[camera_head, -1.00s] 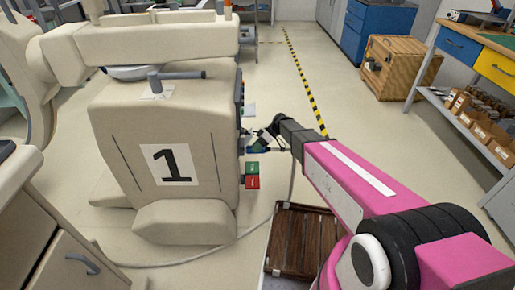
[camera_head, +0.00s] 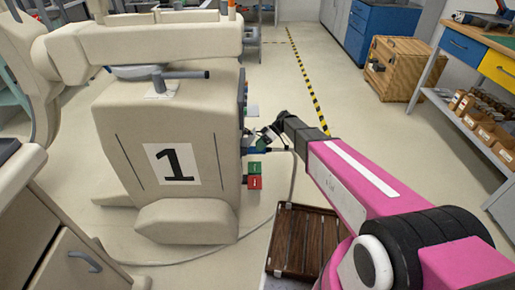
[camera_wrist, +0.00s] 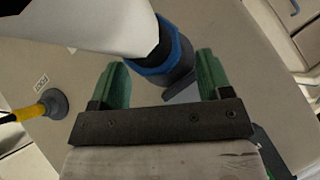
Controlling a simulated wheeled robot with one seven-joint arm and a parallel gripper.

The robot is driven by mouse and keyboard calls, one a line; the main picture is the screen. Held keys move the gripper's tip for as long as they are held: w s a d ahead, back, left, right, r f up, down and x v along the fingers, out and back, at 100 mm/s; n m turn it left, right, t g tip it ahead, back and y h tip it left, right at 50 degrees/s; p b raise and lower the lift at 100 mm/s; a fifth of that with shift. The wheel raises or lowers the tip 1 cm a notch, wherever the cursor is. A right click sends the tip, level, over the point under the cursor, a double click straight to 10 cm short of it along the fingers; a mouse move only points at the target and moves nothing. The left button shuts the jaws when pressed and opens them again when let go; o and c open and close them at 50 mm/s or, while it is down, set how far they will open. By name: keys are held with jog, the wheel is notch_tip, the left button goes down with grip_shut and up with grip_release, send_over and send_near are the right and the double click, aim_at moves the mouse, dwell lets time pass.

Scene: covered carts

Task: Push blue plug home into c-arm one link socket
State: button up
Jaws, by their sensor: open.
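C-arm one (camera_head: 215,150) is the beige cart marked with a black 1. My gripper (camera_head: 262,140) is at its right side, where a bit of blue shows but is too small to read. In the wrist view my gripper (camera_wrist: 162,64) has its two green fingers apart. The blue plug (camera_wrist: 168,62) shows as a blue ring with a dark grey end, in line with the gap between the fingers. A wide white cylinder runs from it to the upper left. The fingers do not visibly grip it. The link socket's mouth is hidden, so I cannot tell how deep the plug sits.
A yellow plug (camera_wrist: 30,112) sits in a dark round fitting at left in the wrist view. Green (camera_head: 254,168) and red (camera_head: 254,182) blocks stick out below my gripper. A cable trails over the floor. A brown slatted crate (camera_head: 306,240) stands below my arm.

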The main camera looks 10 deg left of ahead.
jog(key=v, duration=0.9)
